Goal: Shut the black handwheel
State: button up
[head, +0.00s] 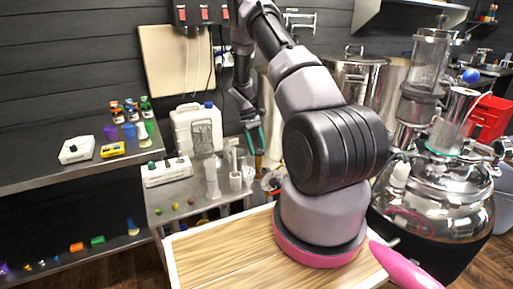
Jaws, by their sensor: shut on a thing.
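My gripper (256,141) hangs fingers-down from my arm, near the centre of the head view, between the white jug and the large steel pot. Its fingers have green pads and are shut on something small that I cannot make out. A dark round part with a bit of red (272,183) shows just below the fingers, partly cut off by my arm. It may be the black handwheel, but it is too small to be sure. I cannot tell whether the gripper touches it.
A white jug (188,132), a white box (167,172) and white cylinders (212,178) crowd the steel bench to the left. A steel pot (357,75) and a shiny round vessel (440,190) stand right. A red box (491,118) is farther right.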

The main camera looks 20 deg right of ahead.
jog(key=m, duration=0.2)
jog(key=m+y, duration=0.1)
jog(key=m, duration=0.1)
jog(key=shift+d+y, duration=0.15)
jog(key=shift+y, duration=0.15)
jog(key=shift+d+m+y, duration=0.1)
jog(key=shift+m+y, duration=0.5)
jog(key=shift+m, duration=1.5)
jog(key=o, duration=1.4)
jog(key=shift+c, duration=0.2)
jog(key=v, duration=1)
jog(key=shift+d+r, duration=0.2)
jog(key=shift+r, duration=0.1)
